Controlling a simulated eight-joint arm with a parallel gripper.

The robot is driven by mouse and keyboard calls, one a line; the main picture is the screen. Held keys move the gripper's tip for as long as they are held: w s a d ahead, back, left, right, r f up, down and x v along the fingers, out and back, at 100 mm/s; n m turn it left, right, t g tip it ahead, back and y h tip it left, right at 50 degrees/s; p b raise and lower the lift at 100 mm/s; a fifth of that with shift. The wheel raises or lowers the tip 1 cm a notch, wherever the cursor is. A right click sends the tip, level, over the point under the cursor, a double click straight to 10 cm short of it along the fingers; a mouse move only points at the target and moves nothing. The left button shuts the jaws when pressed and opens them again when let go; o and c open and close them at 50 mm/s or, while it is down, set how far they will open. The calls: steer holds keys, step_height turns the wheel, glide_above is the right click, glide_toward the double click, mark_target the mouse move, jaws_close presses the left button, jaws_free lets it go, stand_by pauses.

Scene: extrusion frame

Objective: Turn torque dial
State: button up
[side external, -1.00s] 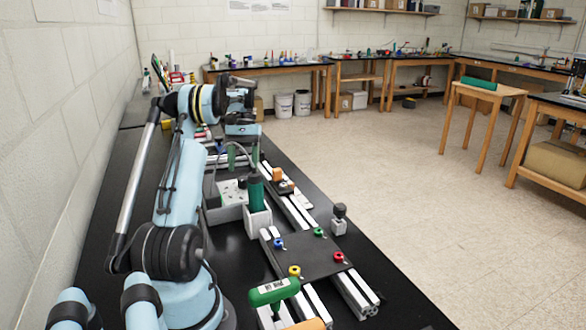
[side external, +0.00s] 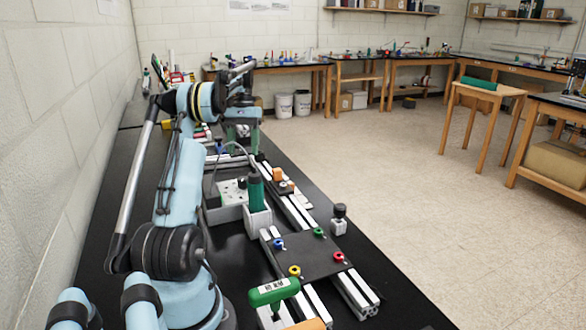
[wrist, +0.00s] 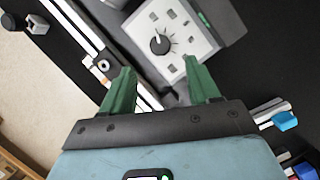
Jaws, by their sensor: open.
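The torque dial (wrist: 160,43) is a round black knob with a white pointer line on a light grey panel (wrist: 185,27), seen in the wrist view. In the side view, the panel (side external: 231,192) stands in a grey housing on the black bench, left of a green-handled tool (side external: 256,193). My gripper (wrist: 158,65) has two green fingers spread apart, with nothing between them. In the wrist view, the dial appears just beyond the fingertips, between their lines and apart from them. In the side view, my gripper (side external: 243,132) is above the bench, beyond the panel.
Aluminium rails (side external: 296,212) run along the bench right of the panel. A dark plate (side external: 310,254) with coloured knobs lies on them. A black-knobbed block (side external: 339,219) stands to the right. A green-handled tool (side external: 274,291) is in the foreground.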

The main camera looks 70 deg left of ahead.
mark_target(243, 178)
steer(key=shift+s+d+r+m+t+y, duration=0.8)
steer(key=shift+d+r+m+y, duration=0.6)
steer(key=shift+r+m+y, duration=0.55)
steer(key=shift+h, duration=0.25)
step_height(243, 178, down, 12)
steer(key=shift+w+f, duration=0.1)
steer(key=c, duration=1)
steer(key=shift+n, duration=0.55)
steer(key=shift+c, duration=0.2)
steer(key=o, duration=1)
steer(key=shift+o, duration=0.2)
